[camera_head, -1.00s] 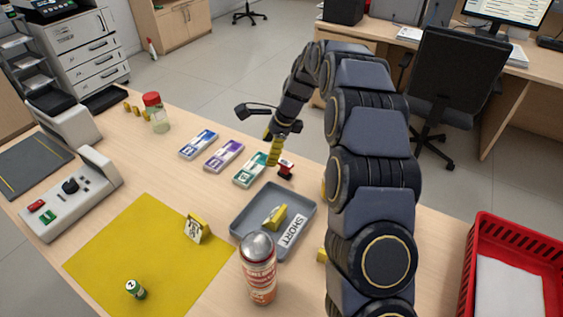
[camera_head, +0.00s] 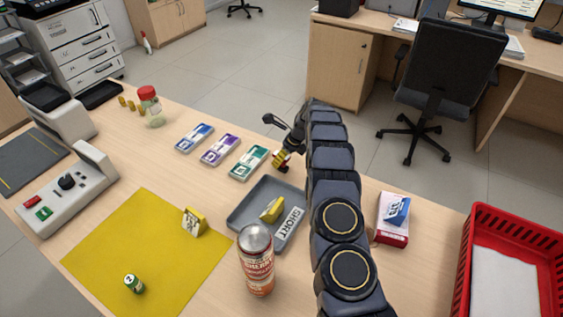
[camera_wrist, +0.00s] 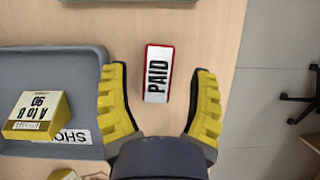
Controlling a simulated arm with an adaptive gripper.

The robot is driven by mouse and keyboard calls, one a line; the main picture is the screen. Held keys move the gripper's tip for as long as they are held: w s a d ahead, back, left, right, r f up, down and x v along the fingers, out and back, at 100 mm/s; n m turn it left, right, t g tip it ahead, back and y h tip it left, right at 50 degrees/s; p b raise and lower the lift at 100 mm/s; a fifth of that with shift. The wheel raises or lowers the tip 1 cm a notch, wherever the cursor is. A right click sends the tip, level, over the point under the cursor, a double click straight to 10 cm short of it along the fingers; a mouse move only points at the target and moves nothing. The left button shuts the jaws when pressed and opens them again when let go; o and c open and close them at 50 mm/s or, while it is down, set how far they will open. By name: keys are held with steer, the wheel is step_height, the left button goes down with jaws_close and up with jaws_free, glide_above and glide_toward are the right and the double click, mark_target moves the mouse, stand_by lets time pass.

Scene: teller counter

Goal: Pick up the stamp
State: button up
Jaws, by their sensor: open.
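The stamp (camera_wrist: 157,75) is a small block with a white top marked PAID and a red edge. In the wrist view it lies between my two yellow fingers, toward their tips, with a gap on each side. My gripper (camera_wrist: 160,84) is open and holds nothing. In the head view my gripper (camera_head: 285,157) is low over the counter, right of the green-and-white pack; the stamp (camera_head: 282,169) shows there only as a small dark red bit, mostly hidden by the fingers.
A grey tray (camera_head: 240,213) marked SHORT holds a yellow block (camera_head: 272,209), close to my gripper's left. A spray-like can (camera_head: 256,262) stands in front of the tray. A red basket (camera_head: 478,235) is at right. The counter edge lies just behind the stamp.

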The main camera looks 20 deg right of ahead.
steer(key=x, duration=0.4)
steer(key=shift+s+f, duration=0.15)
jaws_close()
